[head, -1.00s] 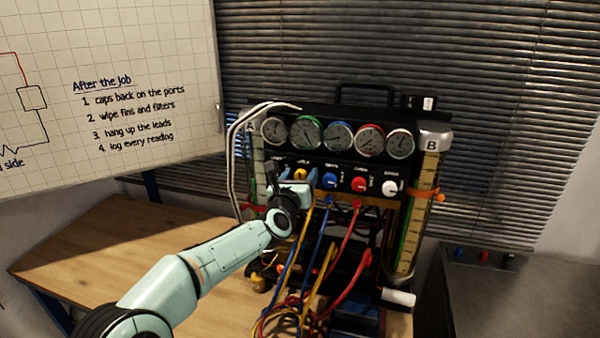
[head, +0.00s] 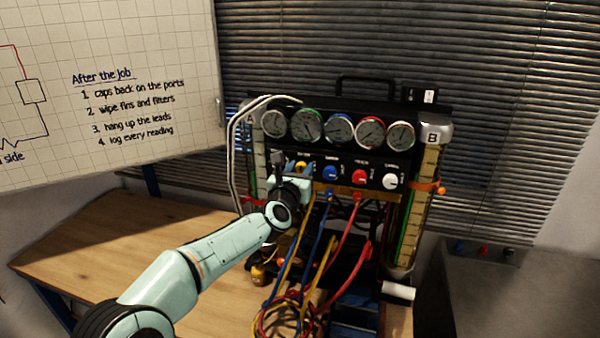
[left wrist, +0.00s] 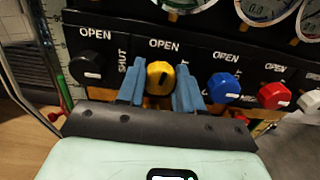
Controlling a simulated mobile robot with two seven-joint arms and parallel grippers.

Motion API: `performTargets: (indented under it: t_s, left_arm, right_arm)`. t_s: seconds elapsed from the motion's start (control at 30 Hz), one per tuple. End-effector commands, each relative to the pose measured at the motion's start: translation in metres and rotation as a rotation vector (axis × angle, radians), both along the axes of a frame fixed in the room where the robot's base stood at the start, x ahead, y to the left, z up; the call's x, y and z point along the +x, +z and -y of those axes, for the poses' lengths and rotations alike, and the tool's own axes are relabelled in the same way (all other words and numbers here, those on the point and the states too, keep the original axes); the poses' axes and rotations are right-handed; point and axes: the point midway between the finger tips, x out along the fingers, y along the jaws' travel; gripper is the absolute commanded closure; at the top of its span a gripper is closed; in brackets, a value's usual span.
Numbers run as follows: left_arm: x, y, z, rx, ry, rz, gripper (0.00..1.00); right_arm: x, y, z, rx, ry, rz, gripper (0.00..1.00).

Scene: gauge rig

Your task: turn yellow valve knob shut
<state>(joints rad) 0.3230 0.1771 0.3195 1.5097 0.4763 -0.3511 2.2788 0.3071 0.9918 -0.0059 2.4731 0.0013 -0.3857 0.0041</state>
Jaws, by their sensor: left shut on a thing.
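The yellow valve knob (left wrist: 160,77) sits on the black panel, between a black knob (left wrist: 92,67) and a blue knob (left wrist: 223,87). OPEN is printed above it and SHUT runs up its side. My left gripper (left wrist: 160,86) has its two blue fingers on either side of the yellow knob and is shut on it. In the head view the yellow knob (head: 301,166) shows only partly behind my left gripper (head: 299,172). The black knob is hidden there by my arm. My right gripper is in neither view.
A red knob (head: 359,177) and a white knob (head: 391,181) stand to the right. Round gauges (head: 340,130) line the rig above. Yellow, blue and red leads (head: 322,235) hang in front below. The wooden table (head: 130,235) is clear at the left.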

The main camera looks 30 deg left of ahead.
Motion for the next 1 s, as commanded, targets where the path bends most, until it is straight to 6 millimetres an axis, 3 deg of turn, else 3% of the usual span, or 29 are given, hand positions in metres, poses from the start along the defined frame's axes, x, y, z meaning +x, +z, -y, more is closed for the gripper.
performTargets:
  t_s: [0.4, 1.0]
  left_arm:
    - [0.0, 0.0, 0.001, 0.372, 0.001, -0.086, 0.95]
    - [0.0, 0.001, 0.001, 0.926, 0.002, -0.219, 0.95]
  right_arm:
    - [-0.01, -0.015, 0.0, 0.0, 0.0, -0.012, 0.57]
    - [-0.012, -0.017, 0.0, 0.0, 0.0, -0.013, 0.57]
